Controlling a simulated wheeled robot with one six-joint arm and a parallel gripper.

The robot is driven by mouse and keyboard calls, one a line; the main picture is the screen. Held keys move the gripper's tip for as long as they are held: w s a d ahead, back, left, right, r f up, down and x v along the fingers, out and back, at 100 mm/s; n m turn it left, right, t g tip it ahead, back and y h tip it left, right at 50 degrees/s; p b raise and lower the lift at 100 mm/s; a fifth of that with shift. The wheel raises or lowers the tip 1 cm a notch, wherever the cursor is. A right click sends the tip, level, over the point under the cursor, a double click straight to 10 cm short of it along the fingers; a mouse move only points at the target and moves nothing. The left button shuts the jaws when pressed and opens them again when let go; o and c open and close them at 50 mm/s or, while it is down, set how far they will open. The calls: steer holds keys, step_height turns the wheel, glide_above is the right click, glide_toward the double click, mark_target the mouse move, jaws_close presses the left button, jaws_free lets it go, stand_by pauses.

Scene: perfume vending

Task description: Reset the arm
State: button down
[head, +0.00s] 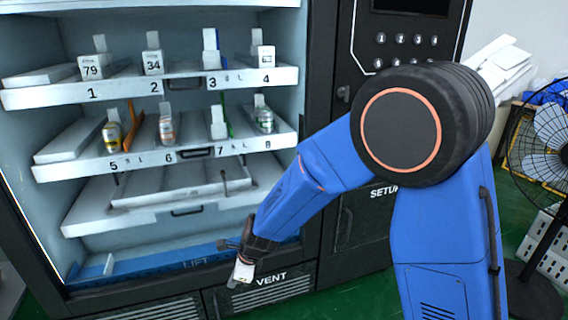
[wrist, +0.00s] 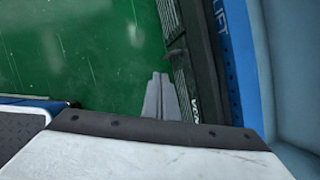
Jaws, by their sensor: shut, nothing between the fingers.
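My gripper (head: 241,272) is at the end of my blue arm in the head view. It hangs low in front of the vending machine's bottom edge, near the VENT panel. In the wrist view its fingers (wrist: 157,97) are together with nothing between them, above the green floor. The vending machine (head: 325,180) stands open to the left of my arm, with its shelves showing.
The upper shelf (head: 190,84) holds a few items; the lower shelf (head: 190,157) holds several small bottles. A blue LIFT strip (head: 190,262) runs along the bottom. A black fan (head: 545,140) and white stacked pieces (head: 503,65) stand at right. Green floor is open in front.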

steer(key=s+d+r+n+t, duration=0.15)
steer(key=d+r+n, duration=0.35)
steer(key=d+r, duration=0.55)
steer(key=s+d+r+n, duration=0.3)
steer(key=d+r+n, duration=0.35)
steer(key=d, duration=0.75)
steer(key=s+d+r+n+h, duration=0.2)
steer(key=s+d+r+n, duration=0.1)
steer(key=s+d, duration=0.5)
steer(key=s+d+r+n+t+h, duration=0.1)
steer(key=s+d+r+n+h, duration=0.1)
steer(key=s+d, duration=0.7)
steer(key=d+r+n, duration=0.1)
steer(key=d, duration=0.2)
steer(key=shift+s+d+r+h, duration=0.15)
steer(key=shift+s+d+h, duration=0.15)
steer(key=shift+d, duration=0.1)
